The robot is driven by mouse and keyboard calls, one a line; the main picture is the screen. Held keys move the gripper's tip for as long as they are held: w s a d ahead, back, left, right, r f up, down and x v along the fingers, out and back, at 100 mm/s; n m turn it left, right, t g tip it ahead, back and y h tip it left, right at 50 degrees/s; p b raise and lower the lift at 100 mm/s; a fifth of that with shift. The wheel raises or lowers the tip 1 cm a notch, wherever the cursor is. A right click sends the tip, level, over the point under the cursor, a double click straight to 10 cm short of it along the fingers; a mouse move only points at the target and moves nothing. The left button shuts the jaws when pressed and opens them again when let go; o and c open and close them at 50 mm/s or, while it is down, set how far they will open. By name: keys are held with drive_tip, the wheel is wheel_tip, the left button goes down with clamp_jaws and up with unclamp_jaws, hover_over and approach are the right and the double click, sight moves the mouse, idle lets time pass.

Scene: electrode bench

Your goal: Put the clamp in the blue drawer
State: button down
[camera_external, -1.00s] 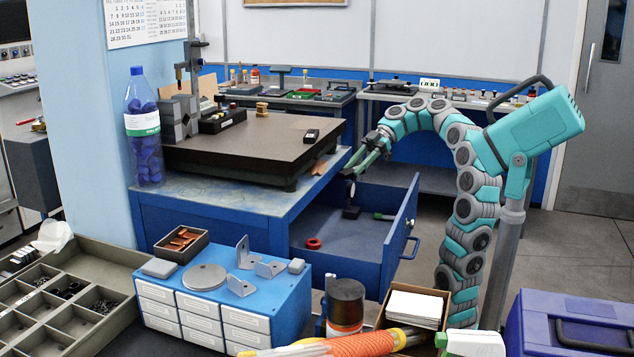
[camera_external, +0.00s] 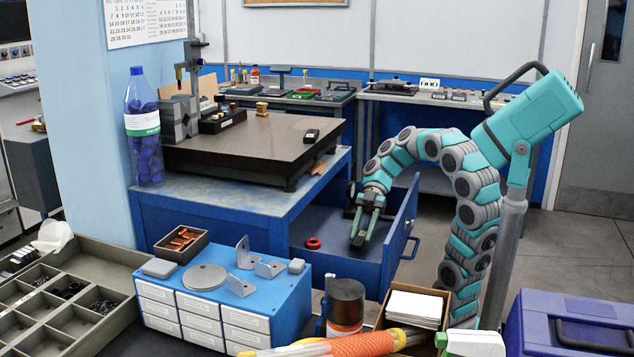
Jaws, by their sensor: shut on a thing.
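The blue drawer (camera_external: 340,262) is pulled open from the blue bench, with its front panel (camera_external: 402,228) at the right. My gripper (camera_external: 361,238) points down inside the drawer, with its green fingers over the drawer floor. It is shut on a small dark piece at the fingertips, which looks like the clamp (camera_external: 357,241). The clamp is mostly covered by the fingers, and I cannot tell whether it touches the floor. A red ring (camera_external: 313,243) lies in the drawer to the left of my gripper. A dark stand (camera_external: 350,212) shows just behind the fingers.
A dark surface plate (camera_external: 250,145) sits on the bench above the drawer. A blue cabinet of small drawers (camera_external: 290,306), a brown jar (camera_external: 345,300) and a box of white cards (camera_external: 413,308) stand in front. The drawer floor between ring and fingers is clear.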

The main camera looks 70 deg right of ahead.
sight(361, 244)
drive_tip(key=shift+f, duration=2)
drive_tip(key=shift+f, duration=0.15)
drive_tip(key=c, duration=0.5)
unclamp_jaws()
drive_tip(key=shift+r+p, duration=0.25)
drive_tip(key=shift+p, duration=0.05)
drive_tip(key=shift+b+v, duration=0.55)
drive_tip(key=shift+v, duration=3.2)
drive_tip(key=shift+f, duration=0.1)
